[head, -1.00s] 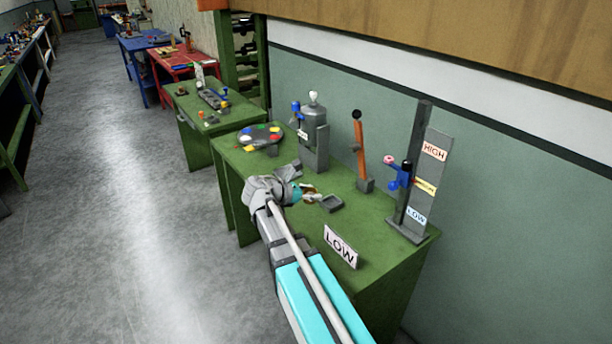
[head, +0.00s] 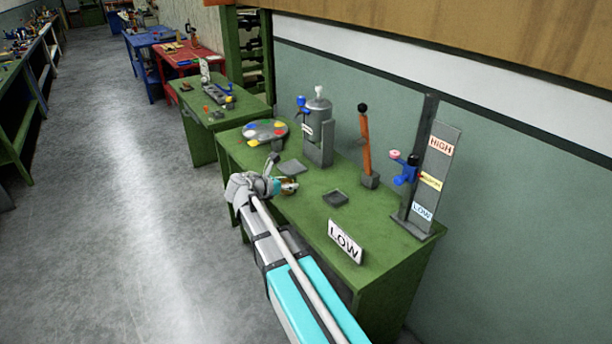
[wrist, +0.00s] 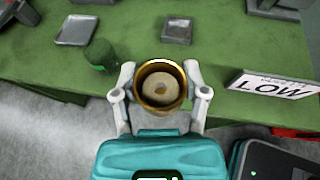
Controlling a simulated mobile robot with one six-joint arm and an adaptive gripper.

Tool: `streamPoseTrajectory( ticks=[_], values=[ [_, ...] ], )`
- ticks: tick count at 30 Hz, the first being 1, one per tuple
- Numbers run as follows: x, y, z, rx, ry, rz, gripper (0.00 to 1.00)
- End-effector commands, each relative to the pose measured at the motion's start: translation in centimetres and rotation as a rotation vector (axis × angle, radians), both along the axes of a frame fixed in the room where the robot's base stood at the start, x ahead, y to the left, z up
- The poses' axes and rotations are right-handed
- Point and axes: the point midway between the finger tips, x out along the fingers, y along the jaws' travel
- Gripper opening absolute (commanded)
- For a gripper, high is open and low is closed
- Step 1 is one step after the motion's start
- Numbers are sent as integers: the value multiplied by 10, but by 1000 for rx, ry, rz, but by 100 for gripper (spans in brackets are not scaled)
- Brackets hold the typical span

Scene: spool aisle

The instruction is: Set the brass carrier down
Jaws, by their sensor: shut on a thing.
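The brass carrier (wrist: 141,83) is a round cup with a shiny brass rim and a pale inside with a darker centre. My gripper (wrist: 160,95) is shut on it, one finger on each side, and the rim faces the wrist camera. In the head view my gripper (head: 276,186) is at the front edge of the green table (head: 305,215), with the carrier (head: 288,187) mostly hidden by the fingers. I cannot tell whether the carrier touches the table.
Two shallow grey trays lie behind the carrier, one left (wrist: 75,30) and one right (wrist: 176,30). A dark green round object (wrist: 100,54) stands near the left tray. A LOW sign (head: 345,242) is to the right. A lever (head: 366,150) and level stand (head: 432,180) stand further back.

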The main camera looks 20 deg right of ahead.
Motion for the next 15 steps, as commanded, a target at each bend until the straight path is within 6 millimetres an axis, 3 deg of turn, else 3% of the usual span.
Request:
streamPoseTrajectory(
  ticks=[3,7,15],
  values=[
    [22,27,-7,-1,-1,89,1],
    [35,45,-10,-3,-2,155,1],
    [40,54,-10,-4,-2,187,1]
  ],
)
